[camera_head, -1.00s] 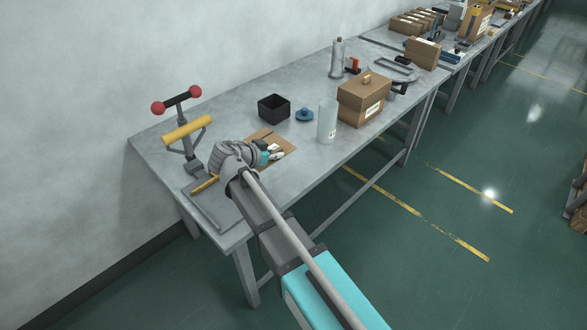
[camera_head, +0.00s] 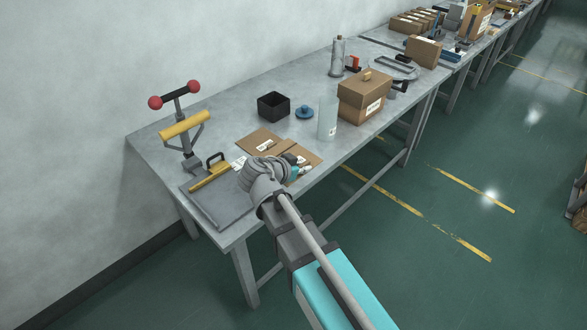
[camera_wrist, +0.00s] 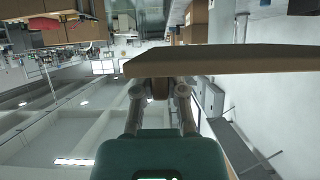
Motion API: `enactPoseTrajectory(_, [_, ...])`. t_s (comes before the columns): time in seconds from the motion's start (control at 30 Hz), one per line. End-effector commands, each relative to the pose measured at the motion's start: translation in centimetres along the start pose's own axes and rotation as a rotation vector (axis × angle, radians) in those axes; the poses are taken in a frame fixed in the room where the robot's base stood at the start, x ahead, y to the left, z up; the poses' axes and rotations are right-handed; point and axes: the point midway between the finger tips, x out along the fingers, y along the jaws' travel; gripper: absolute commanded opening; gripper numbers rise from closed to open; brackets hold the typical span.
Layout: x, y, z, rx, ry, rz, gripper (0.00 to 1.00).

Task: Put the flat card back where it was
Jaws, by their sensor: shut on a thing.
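My gripper (camera_head: 300,168) is over the front part of the table, right of the grey base plate. In the wrist view my gripper (camera_wrist: 160,90) is shut on the edge of a flat brown card (camera_wrist: 225,60), which spans to the right. In the head view the held card (camera_head: 309,158) shows beyond my fingers, near the table's front edge; part of it is hidden by my gripper. Another flat brown piece with a white label (camera_head: 257,141) lies on the table just left of it. I cannot tell the held card's height above the table.
A hand press with red knobs and a yellow bar (camera_head: 184,126) stands left, by a grey plate (camera_head: 222,205). A black box (camera_head: 273,106), blue lid (camera_head: 305,112), pale cylinder (camera_head: 327,120) and cardboard box (camera_head: 363,101) stand behind the cards.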

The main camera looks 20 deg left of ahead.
Motion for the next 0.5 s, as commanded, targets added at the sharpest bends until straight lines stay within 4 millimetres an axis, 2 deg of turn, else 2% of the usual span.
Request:
enactPoseTrajectory(0.3, [0.2,-0.2,0.0,0.0,0.0,0.0,0.0])
enactPoseTrajectory(0.5, [1.8,-1.4,0.2,0.001,0.0,0.001,0.0])
